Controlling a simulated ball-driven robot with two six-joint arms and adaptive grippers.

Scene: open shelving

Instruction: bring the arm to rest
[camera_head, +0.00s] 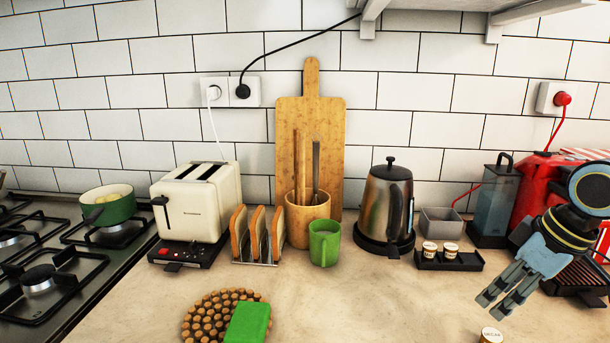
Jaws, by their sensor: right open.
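My right gripper (498,294) comes in from the right edge of the head view. Its blue-grey fingers point down and to the left, with a gap between them and nothing held. It is above the counter, in front of the coffee machine. A small round capsule with a pale lid (491,336) is at the bottom edge of the picture, just below the fingertips and apart from them. My left gripper does not show.
A black tray (449,262) with two capsules, a kettle (386,205) and a red machine (537,185) stand near the gripper. A green mug (324,243), toast rack (258,235), toaster (196,200) and wooden trivet (205,312) stand further left. The front middle counter is clear.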

